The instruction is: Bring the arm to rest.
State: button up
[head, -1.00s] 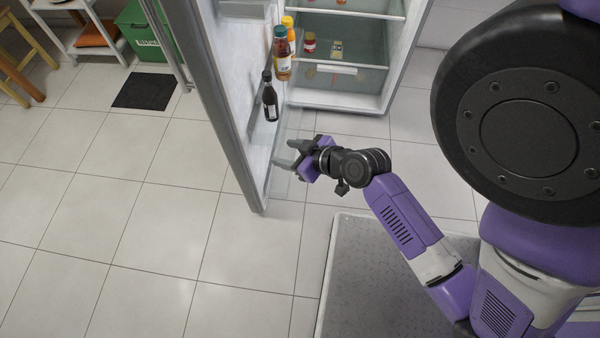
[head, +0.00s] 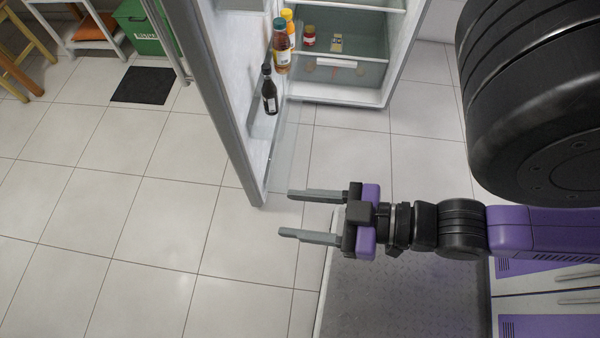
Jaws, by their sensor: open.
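My gripper (head: 305,214) is in the middle of the head view, its two grey fingers apart and pointing left. Nothing is between the fingers. It hangs in front of the open fridge door (head: 222,110), to the right of the door's lower edge and apart from it in the picture. My arm reaches in from the right, with the forearm roughly level in the picture. A dark bottle (head: 269,92) stands in the lower door shelf, farther back than the gripper.
The fridge (head: 345,60) stands open at the back, with jars inside and bottles with orange and teal caps (head: 281,48) in its door. A grey textured platform (head: 400,300) lies below my arm. A green bin (head: 148,30) and a dark mat (head: 143,86) are back left. The tiled floor at left is clear.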

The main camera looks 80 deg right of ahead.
notch_tip(320, 180, up, 13)
jog(key=p, duration=1.3)
